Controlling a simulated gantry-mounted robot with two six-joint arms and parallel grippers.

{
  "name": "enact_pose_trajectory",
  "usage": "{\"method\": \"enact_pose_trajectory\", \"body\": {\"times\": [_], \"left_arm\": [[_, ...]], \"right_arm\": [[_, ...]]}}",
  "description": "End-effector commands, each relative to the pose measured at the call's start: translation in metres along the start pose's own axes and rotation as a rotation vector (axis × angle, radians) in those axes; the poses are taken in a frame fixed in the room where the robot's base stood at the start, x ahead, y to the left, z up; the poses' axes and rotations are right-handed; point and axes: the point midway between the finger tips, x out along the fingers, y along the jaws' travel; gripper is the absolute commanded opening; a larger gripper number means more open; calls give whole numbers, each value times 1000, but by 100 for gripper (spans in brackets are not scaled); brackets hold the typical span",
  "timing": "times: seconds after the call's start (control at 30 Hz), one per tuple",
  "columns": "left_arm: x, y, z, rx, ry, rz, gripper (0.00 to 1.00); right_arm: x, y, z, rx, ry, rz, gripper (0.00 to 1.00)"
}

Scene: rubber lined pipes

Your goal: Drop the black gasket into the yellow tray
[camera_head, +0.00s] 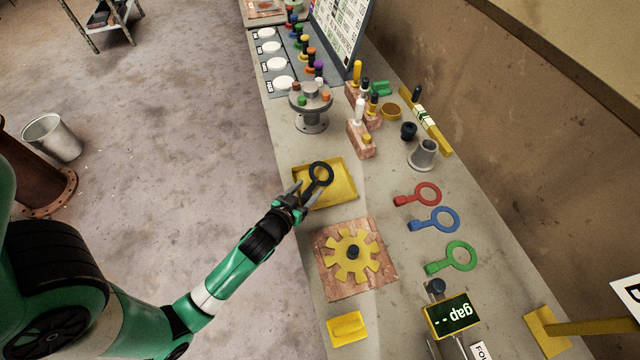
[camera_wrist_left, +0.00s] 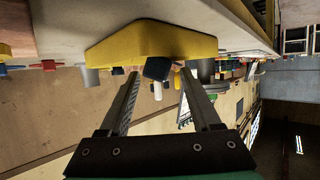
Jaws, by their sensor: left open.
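The black gasket (camera_head: 321,171), a ring with a short handle, shows over the yellow tray (camera_head: 342,195) in the head view. Its handle points toward my left gripper (camera_head: 301,197), which is open at the tray's left edge. In the left wrist view, a dark block (camera_wrist_left: 158,68), seemingly the handle's end, shows between the spread fingers of my left gripper (camera_wrist_left: 159,76). The yellow tray (camera_wrist_left: 140,40) is just beyond it. I cannot tell whether the gasket rests on the tray floor or is slightly above it. My right gripper is out of view.
A yellow gear (camera_head: 350,255) on a brick-coloured plate is in front of the tray. Red (camera_head: 424,194), blue (camera_head: 440,219) and green (camera_head: 457,257) ring-handled pieces lie to the right. A grey flanged fitting (camera_head: 311,108) stands behind. Bare bench lies right of the tray.

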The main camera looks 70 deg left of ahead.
Motion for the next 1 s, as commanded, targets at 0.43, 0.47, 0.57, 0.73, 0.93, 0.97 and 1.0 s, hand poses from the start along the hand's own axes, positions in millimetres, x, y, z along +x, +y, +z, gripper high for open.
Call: {"method": "enact_pose_trajectory", "body": {"times": [0.43, 0.47, 0.57, 0.73, 0.93, 0.97, 1.0], "left_arm": [[-83, 1, 1, 5, -2, 5, 64], [-89, 1, 0, 5, -2, 5, 64], [-105, 2, 2, 5, -2, 6, 64], [-116, 0, 0, 1, 1, 1, 64], [-116, 0, 0, 0, 1, 0, 64], [-116, 0, 0, 0, 1, 0, 64], [-116, 0, 0, 0, 1, 0, 64]], "right_arm": [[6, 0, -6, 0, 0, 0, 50], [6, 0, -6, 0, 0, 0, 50], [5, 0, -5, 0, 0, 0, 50], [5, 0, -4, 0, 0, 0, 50], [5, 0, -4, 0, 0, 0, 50], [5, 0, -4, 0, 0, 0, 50], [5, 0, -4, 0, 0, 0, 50]]}}
